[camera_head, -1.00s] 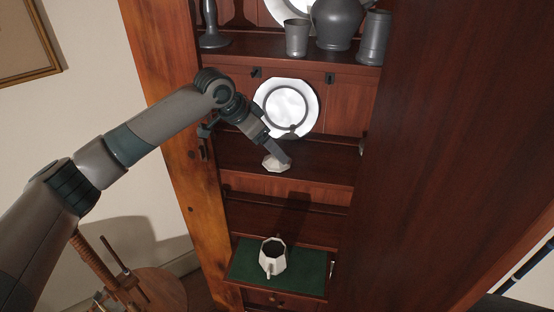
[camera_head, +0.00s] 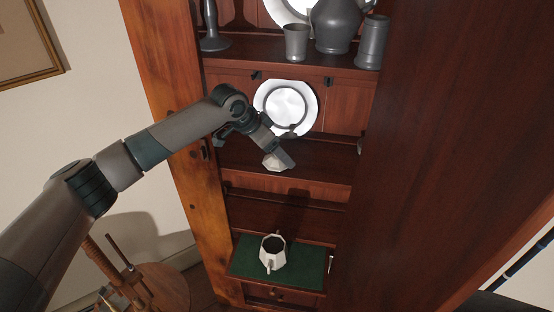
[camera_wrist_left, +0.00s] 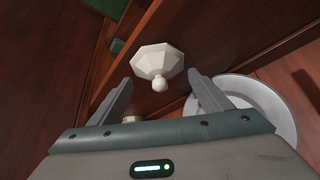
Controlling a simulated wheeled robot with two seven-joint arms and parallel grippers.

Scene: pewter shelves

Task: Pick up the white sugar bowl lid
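The white sugar bowl lid (camera_wrist_left: 157,62) is a faceted octagonal piece with a round knob. It sits on the middle shelf, and in the head view its visible part (camera_head: 271,163) is beside my left gripper (camera_head: 288,160), which partly covers it. In the left wrist view my left gripper (camera_wrist_left: 160,92) is open, with its two fingers apart and the lid's knob between and just ahead of them. A white faceted bowl with a handle (camera_head: 273,253) stands open on the green surface below. My right gripper is not in view.
A white plate (camera_head: 307,93) leans at the back of the same shelf, close to my left gripper. Pewter vessels (camera_head: 296,42) stand on the shelf above. The cabinet's left side post (camera_head: 165,90) stands beside my left arm. The shelf right of the lid is clear.

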